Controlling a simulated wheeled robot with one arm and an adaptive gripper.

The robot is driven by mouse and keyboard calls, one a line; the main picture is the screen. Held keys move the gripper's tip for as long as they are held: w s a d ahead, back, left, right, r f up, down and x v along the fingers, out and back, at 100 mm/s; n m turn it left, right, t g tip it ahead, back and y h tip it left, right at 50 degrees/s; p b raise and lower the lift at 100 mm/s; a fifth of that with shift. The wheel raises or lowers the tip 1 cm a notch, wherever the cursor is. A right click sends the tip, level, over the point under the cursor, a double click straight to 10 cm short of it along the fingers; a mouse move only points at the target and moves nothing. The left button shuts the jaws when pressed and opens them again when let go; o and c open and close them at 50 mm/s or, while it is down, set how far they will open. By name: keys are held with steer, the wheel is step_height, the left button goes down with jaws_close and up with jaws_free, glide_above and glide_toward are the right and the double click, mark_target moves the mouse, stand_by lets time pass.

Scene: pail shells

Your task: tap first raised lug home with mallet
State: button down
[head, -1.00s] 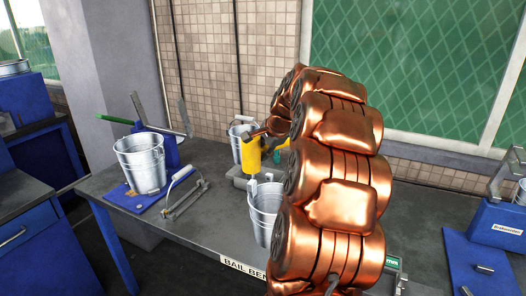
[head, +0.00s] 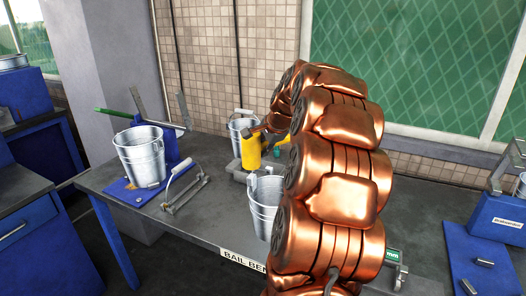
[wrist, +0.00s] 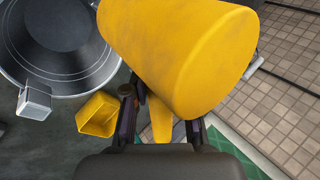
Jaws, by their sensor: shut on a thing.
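My gripper (wrist: 160,128) is shut on the mallet's tapered yellow handle. The mallet's large yellow head (wrist: 185,50) fills the top of the wrist view. In the head view the mallet (head: 250,150) is upright above the bench, between the back pail (head: 240,127) and the front pail (head: 264,205). The wrist view shows a pail rim (wrist: 15,62) at upper left with a pale block-like lug (wrist: 35,102) on its near side. The mallet head is apart from that lug in the picture. Whether the lug is raised I cannot tell. My copper arm hides the right bench.
A third pail (head: 140,158) stands on a blue mat (head: 120,190) at left. A wire-handled metal frame (head: 185,195) lies on the grey bench (head: 205,228). A yellow open box (wrist: 98,115) is near the lug. A blue stand (head: 495,220) is at far right.

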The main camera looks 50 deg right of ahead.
steer(key=shift+r, duration=0.3)
steer(key=shift+r+p, duration=0.75)
steer(key=shift+r, duration=1.2)
